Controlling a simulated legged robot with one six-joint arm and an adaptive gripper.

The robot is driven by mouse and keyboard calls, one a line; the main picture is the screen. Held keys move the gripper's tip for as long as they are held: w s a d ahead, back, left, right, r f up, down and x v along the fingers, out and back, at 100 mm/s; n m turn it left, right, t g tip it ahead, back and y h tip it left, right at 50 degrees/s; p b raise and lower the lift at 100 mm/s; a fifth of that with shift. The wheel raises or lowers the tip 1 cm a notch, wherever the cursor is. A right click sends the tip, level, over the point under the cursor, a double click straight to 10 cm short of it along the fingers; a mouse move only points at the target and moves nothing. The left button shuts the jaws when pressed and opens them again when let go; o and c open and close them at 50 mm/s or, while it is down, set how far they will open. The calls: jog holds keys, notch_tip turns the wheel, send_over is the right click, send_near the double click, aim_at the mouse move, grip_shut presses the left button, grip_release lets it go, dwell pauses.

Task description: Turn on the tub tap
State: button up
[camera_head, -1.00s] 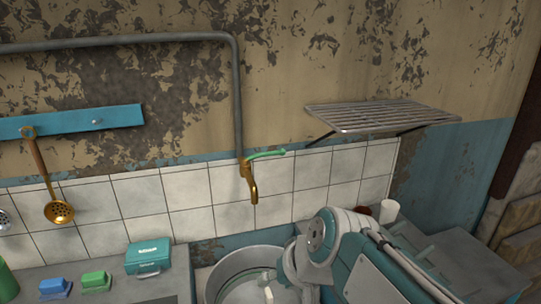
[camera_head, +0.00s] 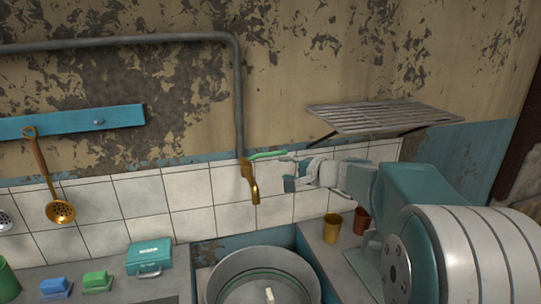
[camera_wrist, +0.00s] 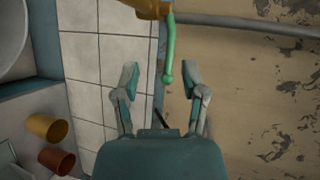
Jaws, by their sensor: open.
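The tub tap (camera_head: 250,182) is a brass spout on the tiled wall at the end of a grey pipe. Its green lever handle (camera_head: 268,155) points right. My gripper (camera_head: 289,172) is open just right of the tap, close to the lever's free end. In the wrist view, the brass body (camera_wrist: 150,8) is at the top and the green lever (camera_wrist: 169,45) reaches down, its rounded tip between the fingers in the picture, nearer the right one. My gripper's fingers (camera_wrist: 160,80) look empty; contact cannot be told.
A round metal tub (camera_head: 225,272) sits below the tap. A yellow cup (camera_head: 332,229) and a red-brown cup (camera_head: 361,221) stand right of it. A slatted shelf (camera_head: 380,117) juts out above my arm. A teal box (camera_head: 148,256) is on the left counter.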

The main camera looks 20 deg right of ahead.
jog(key=m+t, duration=0.2)
send_near(275, 155)
jog(key=shift+h, duration=0.4)
jog(key=x, duration=1.1)
jog(key=shift+a+r, duration=0.1)
jog(key=shift+a, duration=0.05)
jog(key=shift+s, duration=0.1)
grip_shut()
